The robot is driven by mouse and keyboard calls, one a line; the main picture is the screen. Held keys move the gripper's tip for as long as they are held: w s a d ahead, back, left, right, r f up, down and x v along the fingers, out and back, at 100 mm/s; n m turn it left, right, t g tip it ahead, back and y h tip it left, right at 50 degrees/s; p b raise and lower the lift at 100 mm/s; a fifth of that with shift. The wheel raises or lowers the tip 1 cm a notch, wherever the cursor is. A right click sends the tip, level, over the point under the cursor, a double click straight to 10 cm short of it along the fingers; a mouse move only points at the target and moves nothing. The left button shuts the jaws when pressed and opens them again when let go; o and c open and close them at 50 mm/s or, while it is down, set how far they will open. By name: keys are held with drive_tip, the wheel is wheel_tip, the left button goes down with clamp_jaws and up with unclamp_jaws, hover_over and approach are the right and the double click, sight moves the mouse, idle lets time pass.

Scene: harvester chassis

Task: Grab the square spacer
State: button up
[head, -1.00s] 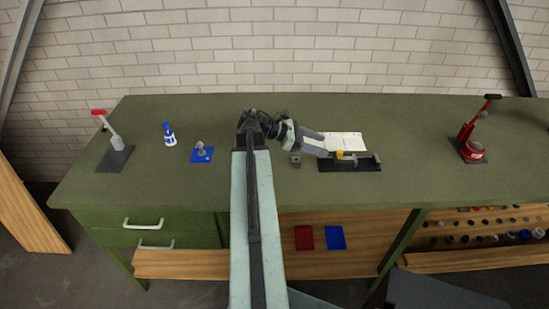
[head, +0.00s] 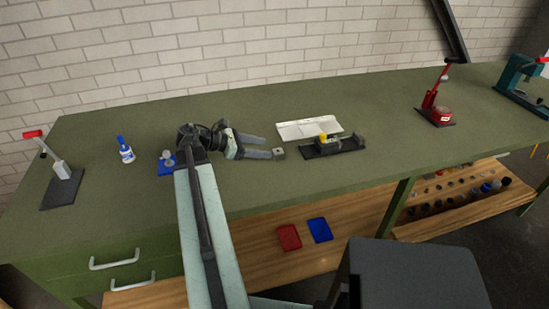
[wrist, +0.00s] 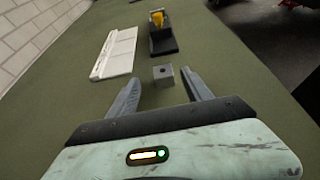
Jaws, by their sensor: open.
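The square spacer (head: 279,153) is a small grey block with a round hole in its face, resting on the green bench top. In the wrist view the spacer (wrist: 163,75) lies just beyond the fingertips, between their lines and nearer the right finger. My gripper (head: 268,147) is open and empty, low over the bench, its two grey fingers pointing right toward the spacer. In the wrist view my gripper (wrist: 160,80) has its fingers wide apart, with bare bench between them.
A black fixture with a yellow part (head: 333,146) stands just right of the spacer, and a white tray (head: 309,130) lies behind. A blue-based part (head: 167,163) and a blue-capped bottle (head: 125,150) are left. A red press (head: 437,105) stands right. The bench between is clear.

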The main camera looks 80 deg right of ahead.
sight(278, 151)
drive_tip(key=shift+x, duration=0.85)
drive_tip(key=x, duration=0.1)
drive_tip(key=b+x, duration=0.1)
drive_tip(key=x, duration=0.1)
drive_tip(key=b+x, duration=0.1)
drive_tip(key=shift+s+a+f, duration=0.2)
drive_tip(key=shift+f, duration=0.2)
drive_tip(key=shift+s+d, duration=0.2)
drive_tip(key=shift+s, duration=0.15)
clamp_jaws()
